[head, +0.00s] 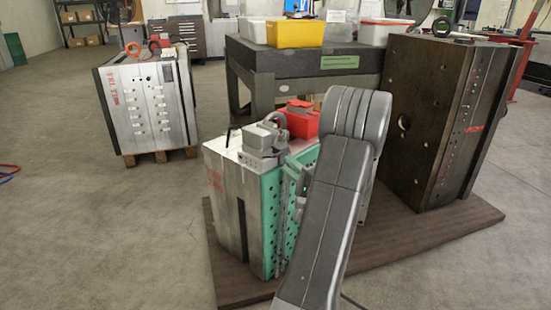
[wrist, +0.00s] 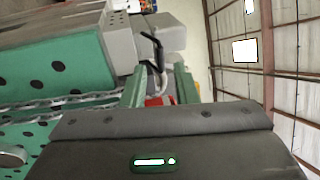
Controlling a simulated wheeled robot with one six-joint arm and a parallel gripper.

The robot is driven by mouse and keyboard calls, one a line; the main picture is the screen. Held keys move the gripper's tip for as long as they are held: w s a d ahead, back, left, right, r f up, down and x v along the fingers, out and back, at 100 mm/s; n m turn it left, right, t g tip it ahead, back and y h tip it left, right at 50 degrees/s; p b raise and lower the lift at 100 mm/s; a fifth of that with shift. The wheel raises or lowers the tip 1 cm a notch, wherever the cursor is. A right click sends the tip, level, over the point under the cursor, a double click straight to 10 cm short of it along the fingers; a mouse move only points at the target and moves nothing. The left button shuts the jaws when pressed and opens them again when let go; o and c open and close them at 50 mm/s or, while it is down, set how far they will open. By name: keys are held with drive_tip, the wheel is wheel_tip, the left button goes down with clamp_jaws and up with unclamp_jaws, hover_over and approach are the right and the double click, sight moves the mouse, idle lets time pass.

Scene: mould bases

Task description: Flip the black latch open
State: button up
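The black latch (wrist: 153,46) shows in the wrist view as a thin bent black rod beside grey blocks. In the head view, a thin black rod (head: 229,136) stands at the left of the top of a grey and green mould base (head: 228,215); it looks like the same part. My gripper (wrist: 161,72) is open, with its two green fingers apart. The latch's lower end shows in the gap between them, but I cannot tell whether it touches a finger. In the head view my arm hides most of the gripper.
A grey block (head: 262,138) and a red box (head: 300,122) sit by the mould's top. A brown mould (head: 425,110) stands at right, a dark table (head: 300,57) behind, and a white mould (head: 147,103) at far left.

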sight(277, 155)
drive_tip(key=b+x, duration=0.1)
drive_tip(key=x, duration=0.5)
drive_tip(key=shift+w+a, duration=0.25)
clamp_jaws()
